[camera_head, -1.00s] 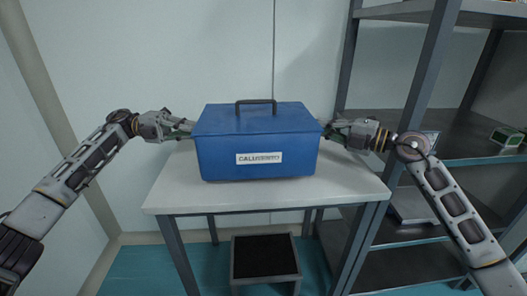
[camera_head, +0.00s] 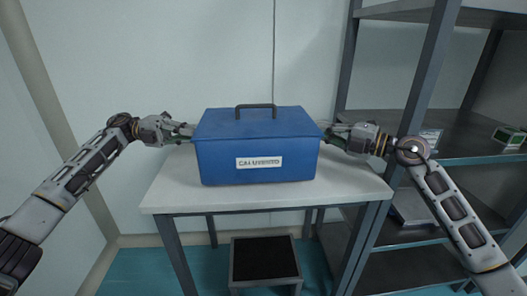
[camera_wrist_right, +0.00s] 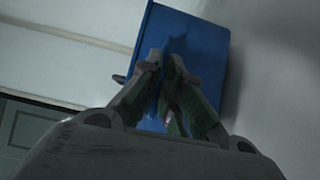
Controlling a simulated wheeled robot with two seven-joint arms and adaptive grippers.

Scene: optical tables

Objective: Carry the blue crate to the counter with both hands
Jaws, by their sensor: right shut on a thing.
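The blue crate (camera_head: 257,148) is a lidded box with a dark top handle and a white label on its front. It stands level at the white-topped table (camera_head: 165,190), which is the only counter-like surface under it; I cannot tell whether its base touches the top. My left gripper (camera_head: 190,132) is at the crate's left side, its fingertips partly hidden by the crate. My right gripper (camera_head: 328,135) is at the crate's right side. In the right wrist view its fingers (camera_wrist_right: 165,58) are close together against the blue crate (camera_wrist_right: 200,45), shut on it.
A dark metal shelf rack (camera_head: 430,75) stands at the right, close to my right arm, with a small green-and-white device (camera_head: 508,137) on one shelf. A low dark-topped step stool (camera_head: 264,258) is on the teal floor under the table. A wall stands behind.

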